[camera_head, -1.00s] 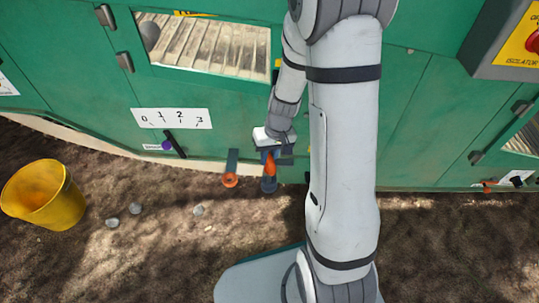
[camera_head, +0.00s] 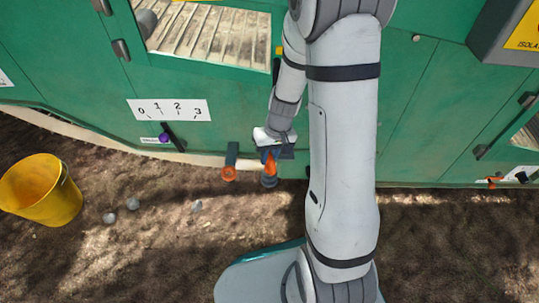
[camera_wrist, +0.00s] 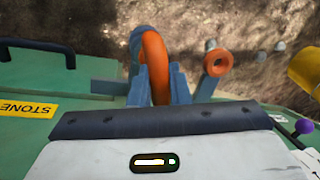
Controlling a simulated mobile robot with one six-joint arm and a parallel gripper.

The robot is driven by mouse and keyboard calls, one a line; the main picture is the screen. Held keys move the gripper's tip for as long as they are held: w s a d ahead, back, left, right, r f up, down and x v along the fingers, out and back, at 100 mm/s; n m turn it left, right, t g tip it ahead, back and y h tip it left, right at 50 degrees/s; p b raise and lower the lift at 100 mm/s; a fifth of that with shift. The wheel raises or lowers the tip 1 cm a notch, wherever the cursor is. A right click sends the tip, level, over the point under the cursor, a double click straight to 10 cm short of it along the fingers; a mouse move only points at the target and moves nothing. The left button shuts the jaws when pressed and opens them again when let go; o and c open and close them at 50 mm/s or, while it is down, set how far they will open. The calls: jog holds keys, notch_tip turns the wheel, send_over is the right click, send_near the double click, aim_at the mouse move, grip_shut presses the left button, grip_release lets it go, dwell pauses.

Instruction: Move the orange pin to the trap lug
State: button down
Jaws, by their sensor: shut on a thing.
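The orange pin (camera_head: 270,165) is in my gripper (camera_head: 272,154), low in front of the green machine. In the wrist view, the pin's curved orange loop (camera_wrist: 156,62) stands between the two fingers of my gripper (camera_wrist: 158,88), which are shut on it. A dark blue-grey round part (camera_head: 269,181) shows just below the pin; whether they touch is unclear. To the left, a dark bracket (camera_head: 232,152) on the machine bears an orange ring (camera_head: 229,173), also in the wrist view (camera_wrist: 217,62). Nothing readable labels either part as the trap lug.
A yellow bucket (camera_head: 40,190) and several stones (camera_head: 132,203) are on the dirt at left. A purple-knobbed lever (camera_head: 166,138) sits below a 0-to-3 scale (camera_head: 168,110). The ground in front is mostly clear.

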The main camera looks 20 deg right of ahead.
jog(key=c, duration=1.3)
grip_release()
jog(key=r+p, duration=0.1)
jog(key=r, duration=0.1)
jog(key=d+r+p, duration=0.1)
jog(key=r, duration=0.2)
jog(key=r+p, duration=0.2)
jog(key=shift+d+r, duration=0.25)
jog(key=shift+r, duration=0.1)
